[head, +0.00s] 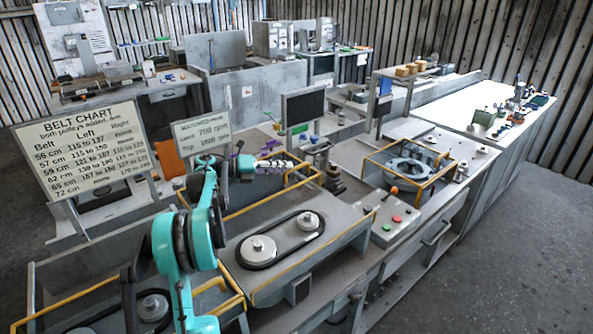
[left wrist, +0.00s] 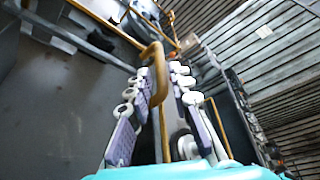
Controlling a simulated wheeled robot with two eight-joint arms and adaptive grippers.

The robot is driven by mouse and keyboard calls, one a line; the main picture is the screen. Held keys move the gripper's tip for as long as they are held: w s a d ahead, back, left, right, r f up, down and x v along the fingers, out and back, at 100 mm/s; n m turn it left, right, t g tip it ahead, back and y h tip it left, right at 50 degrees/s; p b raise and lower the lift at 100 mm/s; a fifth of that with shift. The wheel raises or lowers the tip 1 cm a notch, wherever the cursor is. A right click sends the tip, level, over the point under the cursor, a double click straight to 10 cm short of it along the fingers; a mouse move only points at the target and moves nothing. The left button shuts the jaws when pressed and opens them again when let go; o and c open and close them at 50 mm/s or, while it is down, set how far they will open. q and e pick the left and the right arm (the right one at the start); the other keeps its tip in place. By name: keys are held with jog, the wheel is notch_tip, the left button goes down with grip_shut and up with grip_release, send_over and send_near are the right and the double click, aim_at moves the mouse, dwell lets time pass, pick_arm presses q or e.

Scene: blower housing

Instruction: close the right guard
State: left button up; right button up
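A grey guard with yellow edge rails (head: 270,198) stands raised behind the middle housing (head: 333,243), which I take as the right guard. Below it, two pale pulleys (head: 258,250) with a dark belt lie uncovered. My left gripper (head: 280,164) is at the guard's far upper side, its arm crossing in front of the housing's left part. In the left wrist view, a curved yellow bar (left wrist: 157,75) runs between the two fingers. The fingers stand apart with a gap on either side; contact is unclear. My right gripper is not in view.
A belt chart board (head: 95,150) and a small rpm sign (head: 202,130) stand at left. Another pulley housing (head: 238,300) is at lower left. A control box (head: 392,222) with coloured buttons and a round yellow-railed unit (head: 408,165) are to the right. Open floor lies at far right.

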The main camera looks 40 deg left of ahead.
aim_at(297, 168)
pick_arm(q)
jog(key=b+x, duration=0.1)
jog(key=x, duration=0.4)
jog(key=shift+w, duration=0.1)
jog(key=shift+c, duration=0.3)
grip_shut()
jog(key=shift+d, duration=0.1)
jog(key=s+d, duration=0.2)
jog(key=d, duration=0.5)
jog(key=s+d, duration=0.2)
jog(key=d, duration=0.5)
jog(key=s+d+p, duration=0.1)
jog(key=s+d, duration=0.1)
jog(key=d, duration=0.5)
jog(key=shift+s+d, duration=0.35)
jog(key=shift+d, duration=0.55)
jog(key=shift+f, duration=0.1)
